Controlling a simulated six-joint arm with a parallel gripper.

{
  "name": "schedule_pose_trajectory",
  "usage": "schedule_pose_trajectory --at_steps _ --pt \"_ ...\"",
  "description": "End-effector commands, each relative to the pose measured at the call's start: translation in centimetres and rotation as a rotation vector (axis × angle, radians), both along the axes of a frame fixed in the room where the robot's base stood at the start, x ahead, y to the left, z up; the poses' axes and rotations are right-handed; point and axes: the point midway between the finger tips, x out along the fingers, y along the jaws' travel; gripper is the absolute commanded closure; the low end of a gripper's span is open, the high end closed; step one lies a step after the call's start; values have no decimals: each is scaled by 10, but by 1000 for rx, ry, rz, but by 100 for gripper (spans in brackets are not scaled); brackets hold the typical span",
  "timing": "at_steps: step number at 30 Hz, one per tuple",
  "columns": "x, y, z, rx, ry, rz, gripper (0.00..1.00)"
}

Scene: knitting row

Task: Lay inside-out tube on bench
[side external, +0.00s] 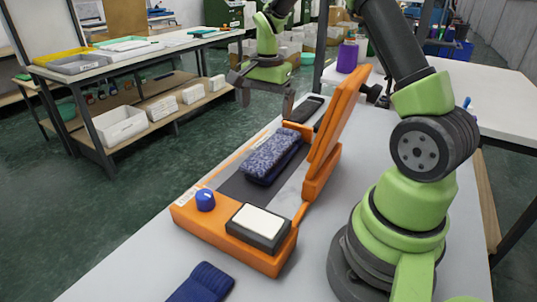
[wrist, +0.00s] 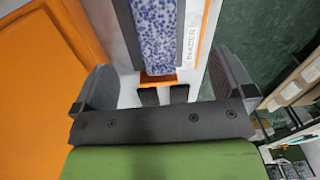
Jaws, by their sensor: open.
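A blue-and-white speckled knit tube (side external: 271,153) with a navy side lies on the dark plate of the orange press (side external: 190,215), whose lid (side external: 335,115) stands open. Its speckled face also shows in the wrist view (wrist: 164,30), running up to the top edge. A folded navy knit piece (side external: 203,284) lies on the bench (side external: 120,270) at the front, cut off by the frame. My gripper (side external: 264,97) is open and empty beyond the far end of the press. In the wrist view its fingers (wrist: 163,75) are apart, with the tube's near end and an orange part between and beyond them.
A blue knob (side external: 205,200) and a white-topped dark block (side external: 258,225) sit on the press's front. A dark flat object (side external: 304,109) lies behind the press. A purple cup (side external: 347,56) stands farther back. Bare bench lies left of the front navy piece.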

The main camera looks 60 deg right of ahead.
Motion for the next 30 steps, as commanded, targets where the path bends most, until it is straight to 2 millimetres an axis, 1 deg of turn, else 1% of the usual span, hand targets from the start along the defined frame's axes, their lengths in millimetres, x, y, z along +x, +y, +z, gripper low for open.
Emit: schedule_pose_trajectory --at_steps 1,3,6,12,20,24,27,30 --pt "0 -7 -13 6 23 -34 0" --pt "0 -14 -23 9 39 -68 0" --pt "0 -18 -34 13 53 -92 0" --pt "0 -18 -64 14 56 -94 0" --pt "0 -16 -88 14 55 -92 0" --pt "-2 -12 -110 14 57 -91 0" --pt "-1 -13 -123 14 53 -92 0" --pt "-1 -13 -129 13 51 -92 0"
